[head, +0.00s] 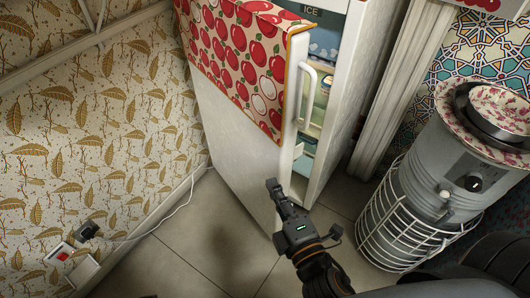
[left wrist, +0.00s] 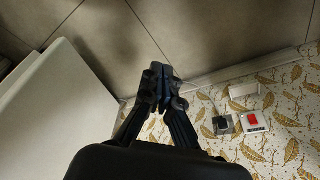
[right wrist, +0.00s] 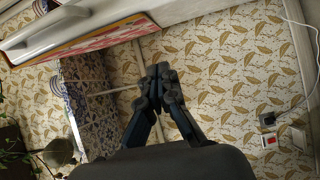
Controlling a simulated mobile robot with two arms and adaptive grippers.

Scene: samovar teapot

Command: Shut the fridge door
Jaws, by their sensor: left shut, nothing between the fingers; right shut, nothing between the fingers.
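The fridge door (head: 240,140) stands ajar in the head view, white with a red apple-print cloth (head: 240,60) over its top. Its white handle (head: 302,92) is on the right edge. Shelves show in the gap between the door and the fridge body (head: 362,80). My right gripper (head: 272,187) is shut and empty, low by the door's free edge; contact cannot be told. In the right wrist view the gripper (right wrist: 162,72) has the handle (right wrist: 70,36) and cloth at upper left. My left gripper (left wrist: 163,76) is shut and empty in the left wrist view, beside a white panel (left wrist: 60,115).
A metal samovar-like heater (head: 445,180) in a white wire guard stands to the right of the fridge. A leaf-patterned wall (head: 90,130) with a socket and red switch (head: 62,255) is at left. Tiled floor (head: 225,240) is clear before the door.

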